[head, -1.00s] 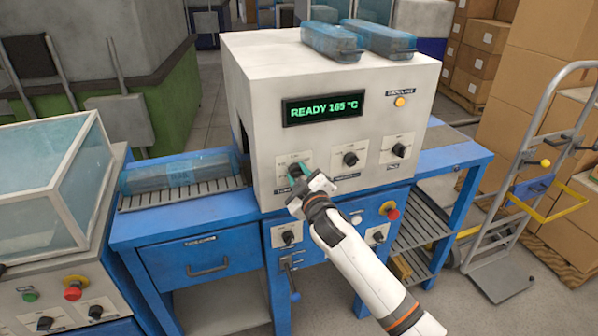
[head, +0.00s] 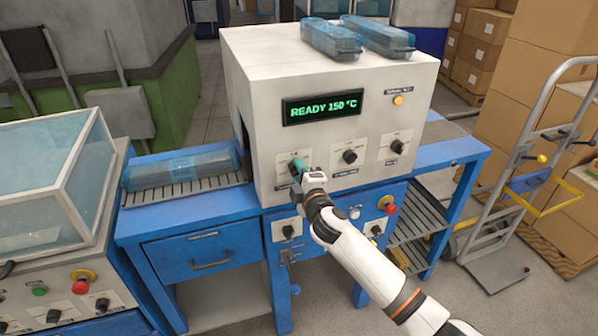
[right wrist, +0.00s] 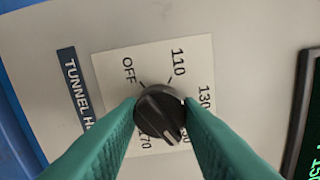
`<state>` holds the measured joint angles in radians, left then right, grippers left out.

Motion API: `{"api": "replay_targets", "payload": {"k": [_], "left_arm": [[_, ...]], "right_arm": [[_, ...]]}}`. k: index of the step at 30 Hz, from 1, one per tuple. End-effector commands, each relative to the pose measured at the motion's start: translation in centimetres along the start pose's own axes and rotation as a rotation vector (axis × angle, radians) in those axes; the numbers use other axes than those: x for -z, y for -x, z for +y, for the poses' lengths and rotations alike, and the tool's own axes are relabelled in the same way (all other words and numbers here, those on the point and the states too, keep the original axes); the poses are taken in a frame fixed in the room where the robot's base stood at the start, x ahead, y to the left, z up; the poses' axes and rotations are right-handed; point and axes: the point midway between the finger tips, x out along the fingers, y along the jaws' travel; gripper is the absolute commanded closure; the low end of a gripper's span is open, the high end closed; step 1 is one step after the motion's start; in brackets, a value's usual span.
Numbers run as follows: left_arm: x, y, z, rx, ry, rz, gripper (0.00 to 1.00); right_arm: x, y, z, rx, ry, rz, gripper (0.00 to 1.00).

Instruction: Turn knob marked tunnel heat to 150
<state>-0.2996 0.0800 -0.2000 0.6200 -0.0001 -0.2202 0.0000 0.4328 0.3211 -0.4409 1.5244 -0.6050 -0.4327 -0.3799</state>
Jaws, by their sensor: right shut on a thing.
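The tunnel heat knob (right wrist: 158,104) is black with a white pointer line, on a cream dial plate (right wrist: 115,70) beside a dark label (right wrist: 70,75) reading "TUNNEL H…". My right gripper (right wrist: 161,106) is shut on the knob, one green finger on each side. The pointer faces the lower right of the picture, near a partly hidden number ending in "50". Part of the 170 mark is also hidden by a finger. In the head view, my right gripper (head: 298,171) is at the leftmost dial. The green display (head: 322,107) reads READY 150 °C. My left gripper is out of view.
Two more black knobs, a middle one (head: 350,156) and a right one (head: 397,146), sit on the same panel. A red button (head: 390,208) and lower knobs are below. Blue wrapped packs (head: 331,39) lie on top. A hand truck (head: 520,180) stands at the right.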

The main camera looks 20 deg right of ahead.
Motion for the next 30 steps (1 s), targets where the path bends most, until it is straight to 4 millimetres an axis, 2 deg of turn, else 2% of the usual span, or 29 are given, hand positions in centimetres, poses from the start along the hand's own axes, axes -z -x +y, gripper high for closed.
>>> {"api": "replay_targets", "payload": {"k": [14, 15, 18, 26, 30], "left_arm": [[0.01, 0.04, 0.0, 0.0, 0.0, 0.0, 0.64], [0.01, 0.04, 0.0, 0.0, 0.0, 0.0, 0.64], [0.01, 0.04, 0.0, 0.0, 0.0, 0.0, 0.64], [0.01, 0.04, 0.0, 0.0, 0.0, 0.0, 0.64], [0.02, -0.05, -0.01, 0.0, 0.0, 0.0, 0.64]], "right_arm": [[-0.01, 0.02, 0.15, -0.003, 0.013, 0.0, 0.91], [-0.01, 0.02, 0.15, -0.003, 0.013, 0.0, 0.63], [-0.01, 0.02, 0.13, -0.002, 0.013, 0.0, 0.47], [-0.01, 0.02, 0.05, -0.001, 0.012, 0.0, 0.46], [0.04, 0.66, 0.14, -0.001, 0.012, 0.001, 0.46]]}}
